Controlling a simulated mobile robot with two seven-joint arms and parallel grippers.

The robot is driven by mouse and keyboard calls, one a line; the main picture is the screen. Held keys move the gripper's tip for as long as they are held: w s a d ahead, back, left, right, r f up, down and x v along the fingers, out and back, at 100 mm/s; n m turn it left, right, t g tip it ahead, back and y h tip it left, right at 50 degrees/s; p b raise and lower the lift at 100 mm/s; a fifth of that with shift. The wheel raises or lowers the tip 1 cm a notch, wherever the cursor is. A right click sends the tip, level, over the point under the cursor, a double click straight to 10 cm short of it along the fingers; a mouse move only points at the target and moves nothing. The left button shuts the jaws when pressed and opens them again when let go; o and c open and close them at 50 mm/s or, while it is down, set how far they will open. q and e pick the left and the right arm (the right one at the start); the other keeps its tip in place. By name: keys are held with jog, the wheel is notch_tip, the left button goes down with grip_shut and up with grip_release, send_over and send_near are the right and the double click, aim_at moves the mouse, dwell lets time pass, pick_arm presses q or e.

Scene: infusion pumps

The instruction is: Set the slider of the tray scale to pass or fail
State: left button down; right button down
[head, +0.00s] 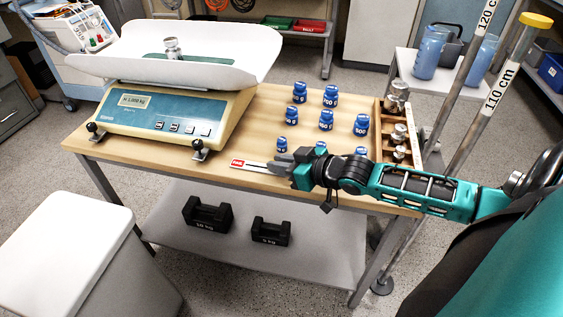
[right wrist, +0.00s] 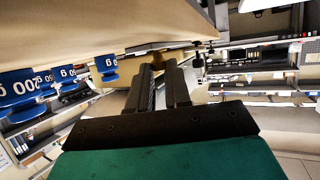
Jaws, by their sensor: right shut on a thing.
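The tray scale (head: 160,115) stands at the left of the wooden table, with a white pan (head: 100,62) on top and a lit display (head: 133,100) that seems to read 1.000 kg. A metal weight (head: 172,47) stands on a green pad in the pan. The slider's strip (head: 256,167) lies along the table's front edge, with a red window (head: 237,163) at its left end; its lettering is too small to read surely. My right gripper (head: 283,167) is shut at the strip's right part, on the slider's knob, which its fingers (right wrist: 163,72) mostly hide.
Several blue weights (head: 326,120) stand behind my right gripper, and a wooden rack (head: 380,135) of metal weights is at the right edge. Black weights (head: 208,214) lie on the lower shelf. A white bin (head: 68,240) stands at the front left.

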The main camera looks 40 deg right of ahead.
jog(key=c, duration=1.1)
grip_release()
pick_arm(q)
jog(key=shift+r, duration=0.1)
pick_arm(e)
jog(key=shift+o, duration=0.2)
jog(key=shift+s+d+r+p, duration=0.2)
jog(key=shift+s+d+p, duration=0.1)
jog(key=shift+s, duration=0.2)
pick_arm(q)
jog(key=shift+s+a+r+y+p, duration=0.4)
jog(key=shift+a+r+p, duration=0.55)
jog(key=shift+p, duration=1.25)
pick_arm(e)
jog(key=v, duration=1.2)
jog(key=shift+w+a, duration=0.1)
